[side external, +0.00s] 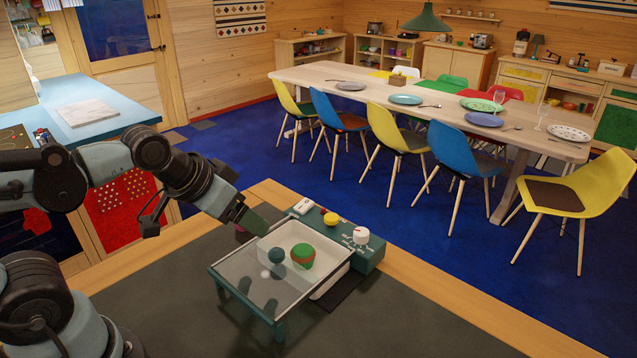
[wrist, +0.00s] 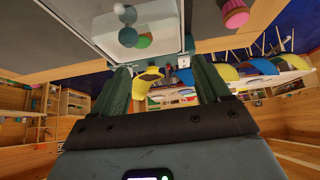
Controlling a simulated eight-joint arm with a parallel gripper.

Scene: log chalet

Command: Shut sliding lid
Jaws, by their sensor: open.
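A glass sliding lid (side external: 243,277) lies on a teal frame with legs, at the front left of a white bin (side external: 338,270). The bin's back part looks uncovered. A round green and orange item (side external: 302,256) sits in the bin, with a dark teal ball (side external: 277,256) beside it; I cannot tell if the ball is on the lid. In the wrist view, the bin (wrist: 103,25) and teal balls (wrist: 127,36) show at the top. My gripper (side external: 256,222) is open by the bin's back left corner. Its fingers (wrist: 163,82) are apart with nothing between them.
A teal control box behind the bin carries a yellow knob (side external: 331,219) and a white dial (side external: 361,235). A pink item (wrist: 233,13) shows at the wrist view's top. The dark worktop (side external: 400,325) is clear at the right. Dining table and chairs stand beyond.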

